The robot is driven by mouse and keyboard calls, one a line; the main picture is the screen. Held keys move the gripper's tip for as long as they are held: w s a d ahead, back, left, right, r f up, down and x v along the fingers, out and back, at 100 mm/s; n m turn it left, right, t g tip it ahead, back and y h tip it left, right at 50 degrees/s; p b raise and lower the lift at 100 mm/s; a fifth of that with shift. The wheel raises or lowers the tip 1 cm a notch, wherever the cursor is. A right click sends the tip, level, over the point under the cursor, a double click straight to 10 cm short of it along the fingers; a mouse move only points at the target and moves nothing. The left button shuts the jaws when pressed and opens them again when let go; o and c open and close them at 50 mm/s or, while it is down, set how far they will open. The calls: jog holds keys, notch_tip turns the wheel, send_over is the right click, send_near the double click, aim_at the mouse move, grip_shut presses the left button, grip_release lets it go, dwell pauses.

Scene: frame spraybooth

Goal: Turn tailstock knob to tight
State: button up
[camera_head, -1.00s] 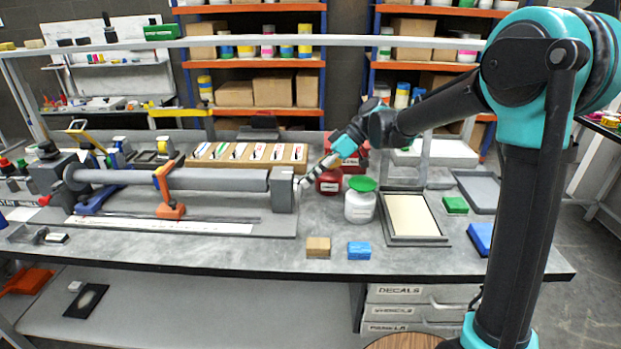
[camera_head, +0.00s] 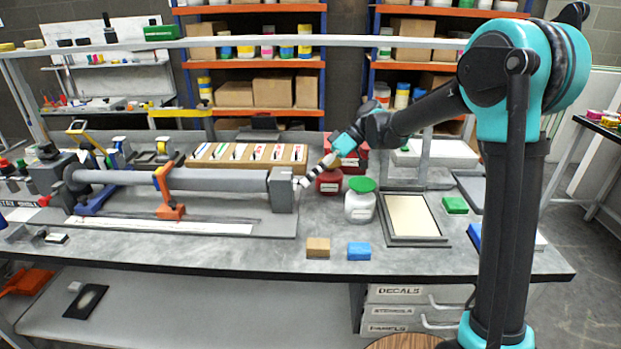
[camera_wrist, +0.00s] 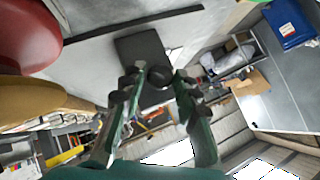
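The tailstock is a grey block (camera_head: 283,190) at the right end of the long grey tube (camera_head: 215,181) on the bench. In the wrist view, a dark square part (camera_wrist: 138,48) lies just past my fingertips. A small round dark knob (camera_wrist: 159,77) shows between them. My gripper (camera_head: 303,183) is at the right face of the tailstock in the head view, where it hides the knob. In the wrist view my gripper (camera_wrist: 160,78) has one finger on each side of the knob, very close to it. I cannot tell whether both fingers touch it.
A red-lidded jar (camera_head: 329,182) and a white jar with a green lid (camera_head: 360,202) stand close to the right of my gripper. A framed tray (camera_head: 414,240) lies farther right. Tan (camera_head: 318,247) and blue (camera_head: 359,251) blocks lie near the front edge.

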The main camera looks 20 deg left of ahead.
jog(key=shift+o, duration=1.3)
jog(key=v, duration=1.2)
